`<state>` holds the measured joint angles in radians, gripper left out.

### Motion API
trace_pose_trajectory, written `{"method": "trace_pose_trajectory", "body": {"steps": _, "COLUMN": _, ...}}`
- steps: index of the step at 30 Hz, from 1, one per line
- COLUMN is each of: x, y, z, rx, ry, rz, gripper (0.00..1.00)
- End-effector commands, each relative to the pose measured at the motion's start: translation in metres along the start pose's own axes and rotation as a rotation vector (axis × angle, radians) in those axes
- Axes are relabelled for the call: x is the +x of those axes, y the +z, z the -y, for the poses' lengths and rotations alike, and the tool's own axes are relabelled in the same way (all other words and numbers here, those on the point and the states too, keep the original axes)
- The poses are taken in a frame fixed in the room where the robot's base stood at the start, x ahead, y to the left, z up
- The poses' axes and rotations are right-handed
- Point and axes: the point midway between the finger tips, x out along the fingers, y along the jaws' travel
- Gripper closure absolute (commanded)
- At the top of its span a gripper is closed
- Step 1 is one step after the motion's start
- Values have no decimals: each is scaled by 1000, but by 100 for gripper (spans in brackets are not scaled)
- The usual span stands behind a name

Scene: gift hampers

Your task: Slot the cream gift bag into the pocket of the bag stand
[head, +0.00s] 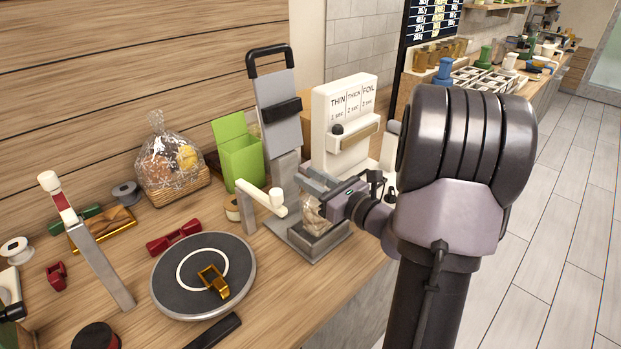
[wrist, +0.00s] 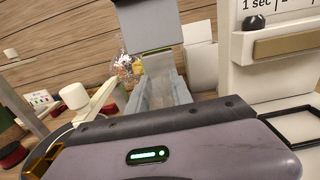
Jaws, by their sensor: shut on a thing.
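The bag stand (head: 281,121) is a grey upright with a black top handle, a dark crossbar and a low grey pocket (head: 318,246) at its foot. The cream gift bag (head: 314,218) is a small tan shape at the pocket, mostly hidden by my gripper. My gripper (head: 326,207) is shut on the bag, reaching in from the right, just above the pocket. I cannot tell how deep the bag sits.
A white lever arm (head: 262,198) stands left of the pocket. A white THIN/THICK/FOIL sealer (head: 343,105) stands behind to the right. A green box (head: 237,155), wrapped hamper (head: 172,165) and dark round turntable (head: 165,290) are left. The counter's front edge is close.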

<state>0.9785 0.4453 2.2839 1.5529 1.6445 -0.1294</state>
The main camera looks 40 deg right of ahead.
Motion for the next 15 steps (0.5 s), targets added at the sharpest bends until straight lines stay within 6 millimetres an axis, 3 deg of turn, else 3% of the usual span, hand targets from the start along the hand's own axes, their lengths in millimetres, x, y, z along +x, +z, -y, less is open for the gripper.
{"method": "trace_pose_trajectory", "body": {"steps": 15, "x": 0, "y": -8, "z": 0, "rx": 0, "ry": 0, "rz": 0, "gripper": 100}}
